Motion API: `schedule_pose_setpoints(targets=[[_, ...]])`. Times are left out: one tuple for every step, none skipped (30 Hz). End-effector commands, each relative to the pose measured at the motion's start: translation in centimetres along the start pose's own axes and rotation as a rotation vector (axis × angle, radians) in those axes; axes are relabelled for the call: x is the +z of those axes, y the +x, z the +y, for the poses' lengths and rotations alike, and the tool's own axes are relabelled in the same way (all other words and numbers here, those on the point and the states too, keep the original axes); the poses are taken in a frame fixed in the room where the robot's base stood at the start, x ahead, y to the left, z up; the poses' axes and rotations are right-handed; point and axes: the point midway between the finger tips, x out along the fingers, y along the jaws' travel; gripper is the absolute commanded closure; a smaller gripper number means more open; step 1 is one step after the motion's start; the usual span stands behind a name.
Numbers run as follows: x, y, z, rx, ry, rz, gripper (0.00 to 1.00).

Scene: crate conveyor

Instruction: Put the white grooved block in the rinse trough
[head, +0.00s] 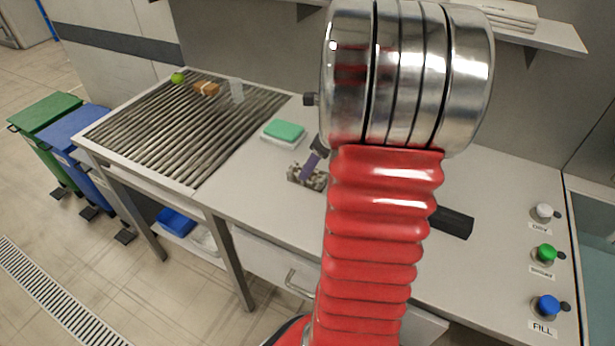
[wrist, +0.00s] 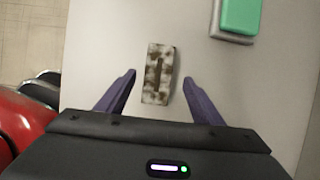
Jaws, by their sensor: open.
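The white grooved block (head: 306,182) lies on the pale counter, blotched with brown stains. In the wrist view the block (wrist: 157,73) has a dark lengthwise groove and sits between the fingertips. My gripper (wrist: 160,77) is open, with one purple finger on each side and a gap to the block on both sides. In the head view one purple finger shows just above the block, and my arm hides the rest. A basin (head: 594,232) with a pale rim is cut off at the right edge; it may be the rinse trough.
A green sponge (head: 284,131) rests on a pale base behind the block. A ribbed rack (head: 190,130) at left carries a green ball (head: 177,78), a brown block (head: 207,88) and a clear cup (head: 237,90). Coloured knobs, including a blue one (head: 546,305), stand by the basin.

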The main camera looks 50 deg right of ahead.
Motion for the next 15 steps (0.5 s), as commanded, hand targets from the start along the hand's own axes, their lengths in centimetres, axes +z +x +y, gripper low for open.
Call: schedule_pose_setpoints(targets=[[0.0, 0.3, 0.1, 0.002, 0.0, 0.001, 0.39], [-0.1, 0.6, 0.1, 0.002, 0.0, 0.001, 0.39], [-0.1, 1.0, 0.2, 0.003, 0.0, 0.001, 0.39], [-0.1, 1.4, 0.2, 0.004, -0.001, 0.001, 0.39], [-0.1, 1.7, 0.3, 0.004, -0.001, 0.001, 0.39], [-0.1, 2.3, 0.3, 0.003, -0.001, 0.001, 0.39], [-0.1, 2.7, 0.3, 0.004, 0.0, 0.001, 0.39], [-0.2, 3.1, 0.4, 0.004, 0.0, 0.001, 0.39], [-0.2, 3.7, 0.4, 0.003, 0.0, 0.001, 0.39], [-0.1, 4.0, 0.4, 0.003, 0.0, 0.001, 0.39], [-0.1, 4.3, 0.4, 0.004, 0.0, 0.001, 0.39], [-0.1, 4.7, 0.4, 0.003, 0.0, 0.001, 0.39], [-0.1, 4.9, 0.4, 0.003, 0.0, 0.001, 0.39], [-0.1, 5.0, 0.4, 0.002, -0.001, 0.0, 0.39], [-0.1, 5.1, 0.3, 0.001, -0.001, 0.0, 0.39]])
